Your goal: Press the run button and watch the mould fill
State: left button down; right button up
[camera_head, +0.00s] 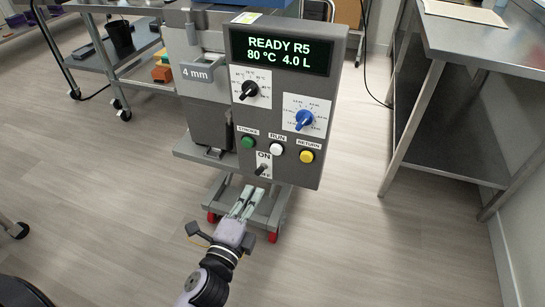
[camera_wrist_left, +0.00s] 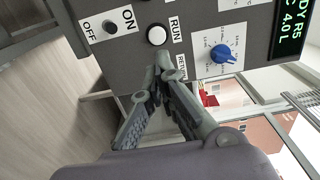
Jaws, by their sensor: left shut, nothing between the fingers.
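The white run button (camera_head: 277,149) sits on the grey control panel (camera_head: 240,110), between the green stroke button (camera_head: 248,142) and the yellow return button (camera_head: 306,156). The display (camera_head: 281,51) reads READY R5, 80 °C, 4.0 L. My left gripper (camera_head: 251,191) is shut and empty, below the panel's lower edge in the head view. In the left wrist view its fingertips (camera_wrist_left: 161,62) appear just beside the white run button (camera_wrist_left: 157,35), with a gap in the picture. Its tips cover the yellow button there. I cannot make out a mould. My right gripper is not in view.
An ON/OFF toggle (camera_head: 262,169) sits below the buttons, close to my left fingertips. A black knob (camera_head: 248,90) and blue knob (camera_head: 304,120) stick out above. A steel table (camera_head: 470,40) stands at the right. Floor in front is clear.

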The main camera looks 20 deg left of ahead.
aim_at(275, 150)
pick_arm(q)
jog(key=w, duration=1.2)
jog(key=shift+w+d+p, duration=0.15)
jog(key=shift+d+p, duration=0.05)
jog(key=shift+p, duration=0.2)
jog(key=shift+w, duration=0.8)
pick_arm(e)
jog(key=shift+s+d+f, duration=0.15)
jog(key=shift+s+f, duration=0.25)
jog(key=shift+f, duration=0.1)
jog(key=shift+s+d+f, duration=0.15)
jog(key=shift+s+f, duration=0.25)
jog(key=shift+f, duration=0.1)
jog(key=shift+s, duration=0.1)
